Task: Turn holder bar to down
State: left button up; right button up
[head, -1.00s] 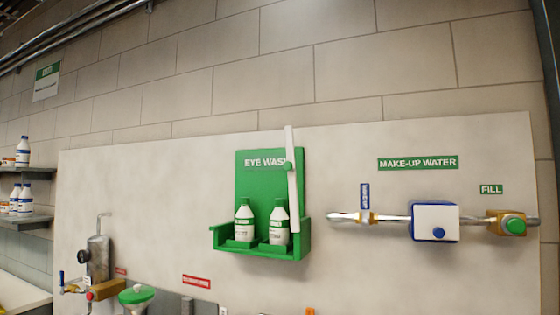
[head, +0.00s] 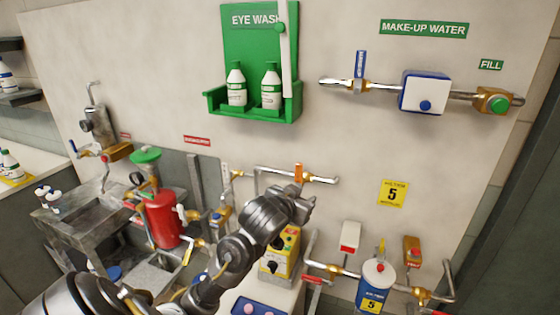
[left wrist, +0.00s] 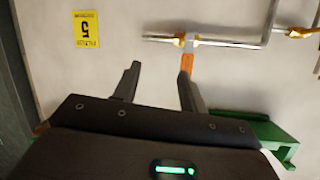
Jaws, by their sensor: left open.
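The holder bar (head: 287,55) is a white bar on the right side of the green eye wash holder (head: 257,112). Two white bottles (head: 236,88) stand in the holder. My left gripper (head: 308,203) is below and slightly right of the holder, apart from the bar. In the left wrist view its two fingers (left wrist: 158,75) are spread with nothing held. The green holder (left wrist: 255,132) shows there at lower right, partly hidden; the bar is not visible. My right gripper is not in view.
An orange-handled valve (head: 298,173) on a pipe is close to my left gripper; its handle also shows by a finger in the wrist view (left wrist: 186,62). A blue-handled pipe valve (head: 360,65) is right of the holder.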

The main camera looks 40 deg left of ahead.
pick_arm(q)
jog(key=a+r+n+t+y, duration=0.1)
jog(key=a+r+t, duration=0.15)
jog(key=r, duration=0.95)
jog(key=a+r+n+t+y, duration=0.1)
jog(key=a+r+t+y, duration=0.15)
jog(key=r, duration=0.85)
jog(key=n+t+y, duration=0.2)
jog(key=n, duration=0.1)
send_near(279, 28)
jog(key=shift+h, duration=0.25)
jog(key=x, duration=0.9)
jog(key=shift+w+a+r, duration=0.2)
jog(key=shift+a+r, duration=0.1)
jog(key=shift+w+r, duration=0.1)
jog(key=shift+w, duration=0.35)
jog(key=shift+a, duration=0.1)
grip_shut()
